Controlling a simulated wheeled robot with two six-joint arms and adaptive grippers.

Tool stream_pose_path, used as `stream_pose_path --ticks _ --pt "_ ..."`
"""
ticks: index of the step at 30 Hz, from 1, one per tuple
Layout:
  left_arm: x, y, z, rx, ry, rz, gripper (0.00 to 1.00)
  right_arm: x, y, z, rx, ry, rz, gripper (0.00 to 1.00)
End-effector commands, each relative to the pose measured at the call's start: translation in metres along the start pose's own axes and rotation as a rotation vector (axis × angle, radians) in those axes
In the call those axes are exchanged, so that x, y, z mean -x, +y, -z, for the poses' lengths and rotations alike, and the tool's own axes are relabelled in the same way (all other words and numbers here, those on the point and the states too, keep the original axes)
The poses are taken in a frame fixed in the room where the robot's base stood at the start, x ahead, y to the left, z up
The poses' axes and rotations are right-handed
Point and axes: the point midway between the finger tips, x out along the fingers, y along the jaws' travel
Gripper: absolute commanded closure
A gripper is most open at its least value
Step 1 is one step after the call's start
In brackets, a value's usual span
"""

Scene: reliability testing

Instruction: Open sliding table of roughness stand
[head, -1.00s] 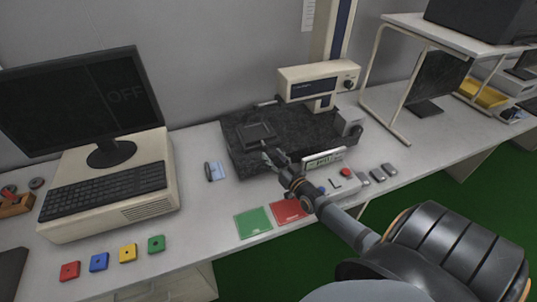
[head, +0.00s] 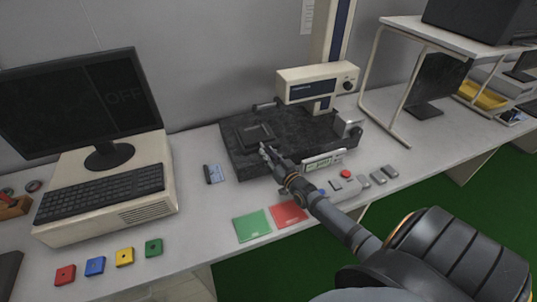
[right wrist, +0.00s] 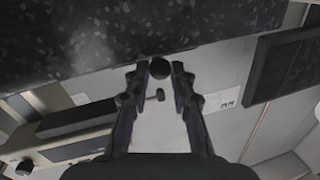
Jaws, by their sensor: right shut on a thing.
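The roughness stand has a dark speckled stone base (head: 238,165), with a cream drive unit (head: 312,82) on a column behind it. The sliding table (head: 252,134) is a dark square plate on the left part of the base. My right gripper (head: 266,150) reaches in from the right, its tips at the front of the plate. In the right wrist view, the gripper (right wrist: 158,72) has its fingers around a round black knob (right wrist: 160,68) beside the speckled stone. The knob is hidden by the fingers in the head view. My left gripper is not in view.
A green pad (head: 251,226) and a red pad (head: 290,213) lie in front of the stand. A control box with a red button (head: 345,174) is at its front right. A monitor (head: 85,105) and keyboard (head: 100,192) stand left.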

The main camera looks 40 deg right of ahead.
Motion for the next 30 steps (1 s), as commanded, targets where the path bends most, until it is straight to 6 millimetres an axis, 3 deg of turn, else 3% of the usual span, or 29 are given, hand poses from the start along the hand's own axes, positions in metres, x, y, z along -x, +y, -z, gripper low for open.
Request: stream_pose_path --ticks 7,12,18,29,30 --pt "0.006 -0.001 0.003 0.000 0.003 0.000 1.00 0.005 -0.001 0.002 0.000 -0.002 -0.001 1.00" --pt "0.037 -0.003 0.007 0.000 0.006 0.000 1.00 0.040 -0.009 0.004 -0.002 -0.009 -0.002 1.00" --pt "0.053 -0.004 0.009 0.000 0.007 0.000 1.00 0.074 -0.015 -0.001 -0.001 -0.005 -0.001 1.00" --pt "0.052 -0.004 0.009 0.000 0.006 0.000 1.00 0.080 -0.015 -0.004 0.000 -0.002 0.000 1.00" --pt "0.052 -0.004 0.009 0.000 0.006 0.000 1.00 0.080 -0.015 -0.004 0.000 -0.002 -0.001 0.72"
